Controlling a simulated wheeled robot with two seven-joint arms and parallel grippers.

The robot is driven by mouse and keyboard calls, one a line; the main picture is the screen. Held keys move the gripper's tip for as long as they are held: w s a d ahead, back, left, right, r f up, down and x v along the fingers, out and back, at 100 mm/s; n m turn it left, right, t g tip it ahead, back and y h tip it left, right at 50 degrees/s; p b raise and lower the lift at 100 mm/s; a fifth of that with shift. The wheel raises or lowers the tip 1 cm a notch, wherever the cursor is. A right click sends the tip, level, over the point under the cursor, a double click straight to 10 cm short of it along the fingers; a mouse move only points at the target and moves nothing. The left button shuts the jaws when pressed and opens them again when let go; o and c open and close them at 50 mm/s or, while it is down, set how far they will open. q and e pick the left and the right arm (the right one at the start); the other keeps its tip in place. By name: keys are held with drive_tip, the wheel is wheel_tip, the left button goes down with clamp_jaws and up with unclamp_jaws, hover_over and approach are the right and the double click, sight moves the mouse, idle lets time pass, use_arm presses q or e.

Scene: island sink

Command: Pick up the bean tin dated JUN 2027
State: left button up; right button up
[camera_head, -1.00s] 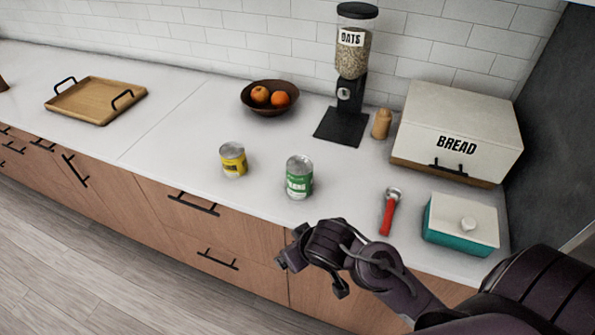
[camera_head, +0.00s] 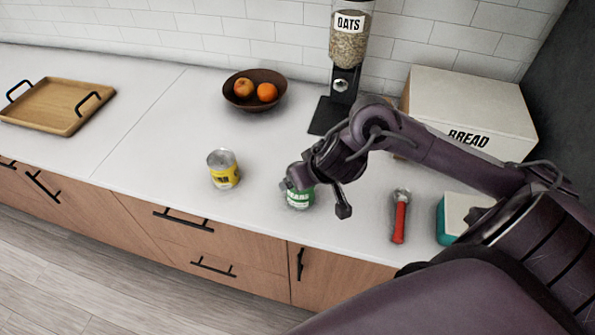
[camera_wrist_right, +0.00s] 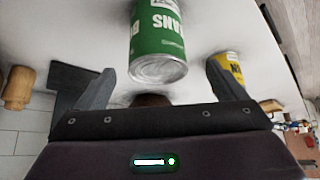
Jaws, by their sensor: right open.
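A green-labelled tin (camera_head: 299,198) stands on the white counter near its front edge, partly covered by my right gripper in the head view. In the right wrist view this tin (camera_wrist_right: 158,42) appears upside down, its label partly reading "BEANS". A yellow-labelled tin (camera_head: 223,170) stands to its left; it also shows in the wrist view (camera_wrist_right: 230,72). No date is legible on either tin. My right gripper (camera_head: 316,196) is open at the green tin, which appears between the finger lines in the wrist view; I cannot tell whether they touch. My left gripper is not in view.
A red-handled tool (camera_head: 399,218) and a teal box with a pale lid (camera_head: 464,216) lie to the right. The bread box (camera_head: 470,112), oat dispenser (camera_head: 348,50) and fruit bowl (camera_head: 254,91) stand behind.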

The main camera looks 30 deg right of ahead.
drive_tip(key=shift+b+x, duration=0.35)
drive_tip(key=shift+x, duration=0.7)
drive_tip(key=b+x, duration=0.1)
drive_tip(key=x, duration=0.2)
drive_tip(key=shift+w+d+f, duration=0.1)
drive_tip(key=shift+d+f, duration=0.05)
drive_tip(key=shift+f, duration=0.25)
drive_tip(key=shift+w+f, duration=0.15)
drive_tip(key=shift+f, duration=0.05)
drive_tip(key=shift+r, duration=0.1)
drive_tip(key=shift+c, duration=0.3)
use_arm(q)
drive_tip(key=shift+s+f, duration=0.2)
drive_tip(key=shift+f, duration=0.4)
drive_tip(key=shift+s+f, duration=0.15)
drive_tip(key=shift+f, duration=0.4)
use_arm(e)
drive_tip(key=c, duration=1.3)
drive_tip(key=shift+r, duration=0.1)
